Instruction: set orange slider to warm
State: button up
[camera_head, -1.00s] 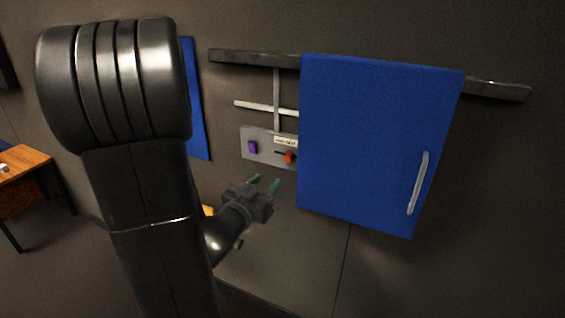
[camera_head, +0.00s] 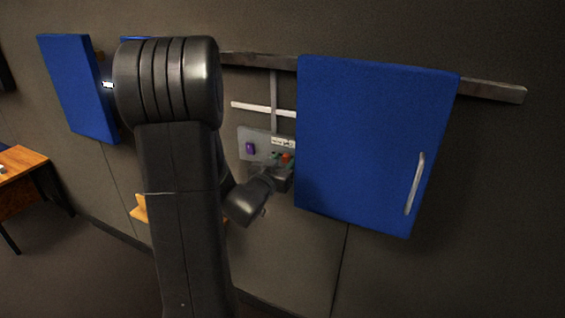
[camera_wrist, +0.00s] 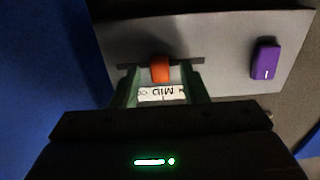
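The orange slider (camera_wrist: 160,69) sits near the middle of a dark slot in the grey panel (camera_wrist: 223,35). A white label (camera_wrist: 162,94) beside it reads MID upside down in the wrist view; its ends are too small or covered to read. My gripper (camera_wrist: 161,72) is open, with one green finger on each side of the slider. A gap shows between each finger and the slider. In the head view the orange slider (camera_head: 287,157) shows just at my gripper (camera_head: 281,156), partly covered by it.
A purple switch (camera_wrist: 265,60) is on the same panel. A blue door (camera_head: 375,145) with a pale handle hangs just right of the panel, close to my gripper. Another blue panel (camera_head: 78,88) is at the left. A dark rail (camera_head: 490,90) runs above.

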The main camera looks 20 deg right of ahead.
aim_at(275, 152)
grip_shut()
jog(key=w+a, duration=0.2)
jog(key=w, duration=0.1)
jog(key=shift+a, duration=0.25)
grip_release()
jog(key=shift+a, duration=0.15)
jog(key=v, duration=1.3)
jog(key=shift+s+a, duration=0.2)
jog(key=shift+s, duration=0.1)
